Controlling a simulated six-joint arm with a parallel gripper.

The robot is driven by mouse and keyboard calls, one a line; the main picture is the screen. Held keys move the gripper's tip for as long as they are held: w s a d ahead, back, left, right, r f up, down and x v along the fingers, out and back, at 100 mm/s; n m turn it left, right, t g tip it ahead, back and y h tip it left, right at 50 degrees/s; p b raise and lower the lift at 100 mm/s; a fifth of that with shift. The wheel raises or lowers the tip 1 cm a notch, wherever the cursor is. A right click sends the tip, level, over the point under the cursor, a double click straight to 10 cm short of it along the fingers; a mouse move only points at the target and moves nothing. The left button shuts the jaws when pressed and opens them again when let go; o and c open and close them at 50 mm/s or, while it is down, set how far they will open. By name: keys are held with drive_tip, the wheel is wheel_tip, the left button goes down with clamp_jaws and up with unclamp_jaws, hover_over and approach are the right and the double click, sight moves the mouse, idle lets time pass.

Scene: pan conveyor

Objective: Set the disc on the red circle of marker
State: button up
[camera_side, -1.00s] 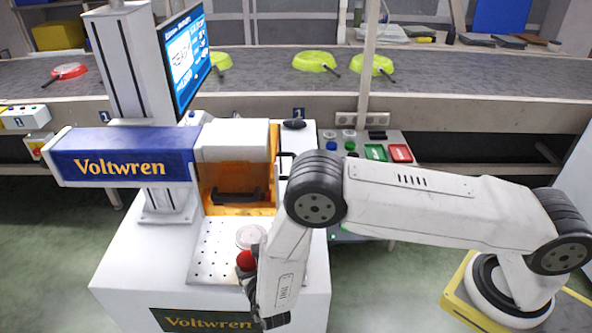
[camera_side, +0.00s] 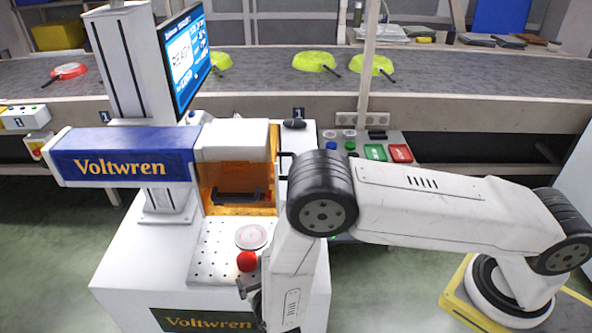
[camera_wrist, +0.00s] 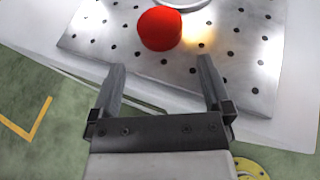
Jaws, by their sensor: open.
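A pale round disc (camera_side: 251,236) with a reddish ring around it lies flat on the perforated metal plate (camera_side: 215,262) of the Voltwren machine. I cannot tell whether the ring belongs to the disc or to a marker under it. In the wrist view, only the near edge of the disc (camera_wrist: 182,4) shows at the top. A red rounded knob (camera_side: 247,262) stands in front of the disc; it also shows in the wrist view (camera_wrist: 160,28). My gripper (camera_wrist: 160,82) is open and empty, apart from the knob, at the plate's near edge. In the side view, its fingers (camera_side: 250,290) are partly hidden.
The machine's orange-shielded housing (camera_side: 238,180) stands behind the plate. A control panel (camera_side: 372,150) with green and red buttons is behind my arm. A conveyor (camera_side: 450,82) crosses the back, carrying several pans, green (camera_side: 314,61) and red (camera_side: 68,70). Green floor lies in front.

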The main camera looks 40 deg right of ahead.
drive_tip(key=v, duration=0.7)
drive_tip(key=shift+d, duration=0.1)
idle(0.5)
drive_tip(key=s+d+r+m+g+y, duration=0.2)
drive_tip(key=d+r+m+g, duration=0.3)
drive_tip(key=d+r+m, duration=0.4)
drive_tip(key=s+d+r+m+g+y, duration=0.2)
drive_tip(key=s+d+r+m+g, duration=0.3)
drive_tip(key=m, duration=1.8)
drive_tip(key=d+r, duration=0.4)
drive_tip(key=d, duration=0.3)
drive_tip(key=shift+s+r+y, duration=0.3)
drive_tip(key=shift+r+y, duration=0.05)
drive_tip(key=shift+y, duration=0.05)
drive_tip(key=shift+w+f, duration=0.1)
